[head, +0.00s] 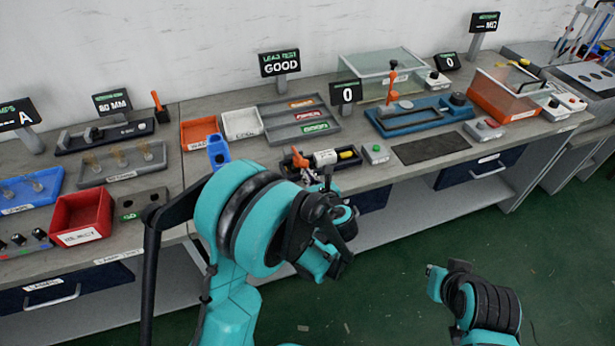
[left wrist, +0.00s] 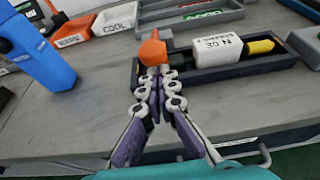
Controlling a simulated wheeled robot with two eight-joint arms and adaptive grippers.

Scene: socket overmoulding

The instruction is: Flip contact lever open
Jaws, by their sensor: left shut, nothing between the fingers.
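An orange lever knob (head: 297,158), which I take to be the contact lever, stands at the left end of a dark tray on the bench. In the left wrist view the orange knob (left wrist: 153,48) is tilted, and its lower part is hidden by my fingers. My left gripper (head: 314,176) is at the near side of the lever. In the left wrist view the left gripper (left wrist: 158,74) is shut, with its tips right at the base of the knob and nothing between them. I cannot tell whether they touch it. My right gripper is out of view.
The dark tray (left wrist: 205,85) also holds a white labelled block (left wrist: 216,48) and a yellow-and-black piece (left wrist: 263,46). A blue upright holder (left wrist: 38,50) stands left of the fingers. A grey button box (head: 375,153) sits right of the tray. Bare bench lies in front.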

